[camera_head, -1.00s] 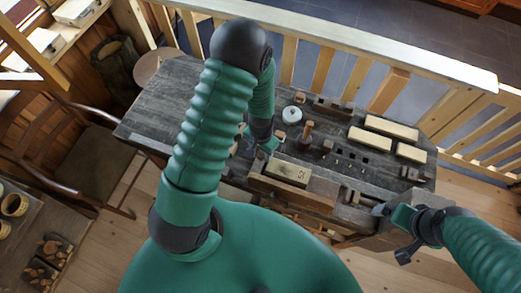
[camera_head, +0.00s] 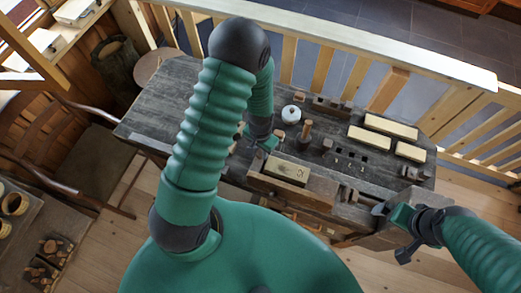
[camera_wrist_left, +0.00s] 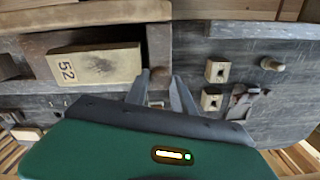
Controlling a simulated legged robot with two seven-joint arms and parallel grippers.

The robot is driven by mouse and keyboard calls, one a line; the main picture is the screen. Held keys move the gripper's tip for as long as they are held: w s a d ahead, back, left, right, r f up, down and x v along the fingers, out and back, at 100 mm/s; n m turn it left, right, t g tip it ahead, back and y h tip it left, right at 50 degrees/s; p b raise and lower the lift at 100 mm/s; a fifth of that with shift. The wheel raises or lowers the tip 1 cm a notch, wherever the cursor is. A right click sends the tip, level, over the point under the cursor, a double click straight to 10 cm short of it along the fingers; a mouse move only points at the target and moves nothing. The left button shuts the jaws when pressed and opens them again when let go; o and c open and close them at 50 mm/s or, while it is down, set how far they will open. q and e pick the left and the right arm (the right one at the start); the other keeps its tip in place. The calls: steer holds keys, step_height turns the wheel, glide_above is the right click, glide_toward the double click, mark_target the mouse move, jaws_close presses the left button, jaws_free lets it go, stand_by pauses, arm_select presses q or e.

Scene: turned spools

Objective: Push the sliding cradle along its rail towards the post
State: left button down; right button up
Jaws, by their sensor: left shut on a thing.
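A pale block marked 52 (camera_head: 287,170) lies in a dark wooden trough (camera_head: 318,194) at the bench's near edge. The block also shows in the left wrist view (camera_wrist_left: 95,66). I cannot tell for sure which part is the sliding cradle. A round wooden post (camera_head: 305,131) stands upright behind the block. My left gripper (camera_head: 266,146) is low at the trough's left end.
Several pale blocks (camera_head: 391,127) lie on the bench's far right. A white round knob (camera_head: 291,114) is behind the post. The bench's left part (camera_head: 160,110) is bare. A wooden railing (camera_head: 350,62) runs behind the bench, and a chair (camera_head: 85,165) stands at left.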

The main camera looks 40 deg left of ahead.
arm_select(q)
steer(key=shift+s+d+f, duration=0.1)
steer(key=shift+s, duration=0.05)
stand_by(0.6)
steer(key=shift+d, duration=0.45)
steer(key=w+d, duration=0.1)
steer(key=d, duration=0.3)
steer(key=w+d+b, duration=0.1)
steer(key=d, duration=0.3)
steer(key=w+d, duration=0.1)
steer(key=d, duration=0.4)
steer(key=shift+w+f, duration=0.1)
steer(key=shift+w, duration=0.05)
steer(key=shift+w+d, duration=0.1)
steer(key=shift+d, duration=0.4)
steer(key=c, duration=1.5)
jaws_free()
steer(key=o, duration=0.4)
steer(key=shift+w, duration=0.2)
steer(key=shift+o, duration=0.2)
